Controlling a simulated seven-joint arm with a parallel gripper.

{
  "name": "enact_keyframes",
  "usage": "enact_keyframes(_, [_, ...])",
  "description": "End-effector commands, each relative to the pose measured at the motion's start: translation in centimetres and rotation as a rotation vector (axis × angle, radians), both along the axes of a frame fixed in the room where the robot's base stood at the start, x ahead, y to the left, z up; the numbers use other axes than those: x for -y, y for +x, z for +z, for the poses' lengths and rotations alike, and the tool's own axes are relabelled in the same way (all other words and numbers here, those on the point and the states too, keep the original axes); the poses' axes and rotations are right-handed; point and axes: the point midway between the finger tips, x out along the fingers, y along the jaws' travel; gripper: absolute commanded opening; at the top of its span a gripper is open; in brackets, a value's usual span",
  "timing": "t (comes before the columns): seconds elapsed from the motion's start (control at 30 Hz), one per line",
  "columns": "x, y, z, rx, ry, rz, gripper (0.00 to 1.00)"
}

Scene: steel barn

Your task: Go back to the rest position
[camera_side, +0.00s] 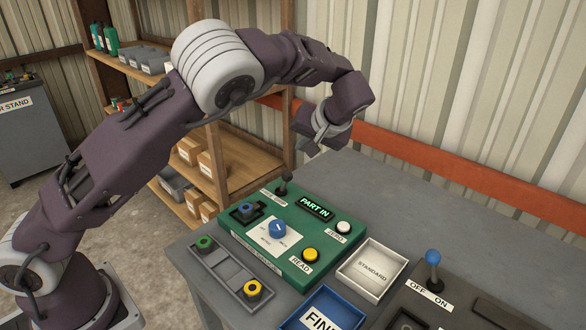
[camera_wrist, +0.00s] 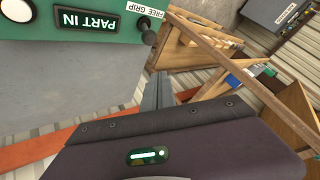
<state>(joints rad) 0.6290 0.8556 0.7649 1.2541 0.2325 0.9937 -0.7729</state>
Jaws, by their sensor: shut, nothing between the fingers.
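My gripper (camera_side: 308,149) hangs at the end of my bent arm, above the back edge of the grey table. It is behind the green control panel (camera_side: 318,238) and clear of it. In the wrist view my gripper (camera_wrist: 157,92) shows as narrow grey fingers, shut and empty. The panel's "PART IN" display (camera_wrist: 88,22) and a black lever (camera_wrist: 149,32) by the "FREE GRIP" label appear upside down there. In the side view the panel also carries a blue knob (camera_side: 277,229), a yellow "READ" button (camera_side: 310,255) and a white button (camera_side: 343,228).
On the grey table (camera_side: 375,185) are a white "STANDARD" tray (camera_side: 399,256), a blue tray (camera_side: 345,305), a grey holder (camera_side: 226,272) with green and yellow pieces, and a blue-topped switch lever (camera_side: 433,262). A wooden shelf (camera_side: 255,148) and an orange rail (camera_side: 450,172) stand behind.

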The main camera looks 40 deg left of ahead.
Motion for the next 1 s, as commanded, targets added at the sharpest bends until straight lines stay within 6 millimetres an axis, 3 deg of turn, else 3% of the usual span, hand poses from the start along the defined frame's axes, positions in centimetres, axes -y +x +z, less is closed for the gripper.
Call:
enact_keyframes(0.1, [-1.8,-5.0,3.3,-0.051,-0.213,0.015,0.00])
enact_keyframes(0.17, [-1.9,-8.6,5.3,-0.073,-0.340,-0.021,0.00])
enact_keyframes(0.37, [0.7,-22.0,11.0,-0.058,-0.591,-0.286,0.00])
enact_keyframes(0.5, [2.9,-30.7,11.5,-0.017,-0.581,-0.491,0.00])
enact_keyframes(0.6, [3.8,-34.7,10.3,-0.003,-0.530,-0.583,0.00])
enact_keyframes(0.73, [4.3,-36.9,9.1,0.000,-0.485,-0.634,0.00])
enact_keyframes(1.0, [4.4,-37.2,8.9,-0.001,-0.479,-0.642,0.00])
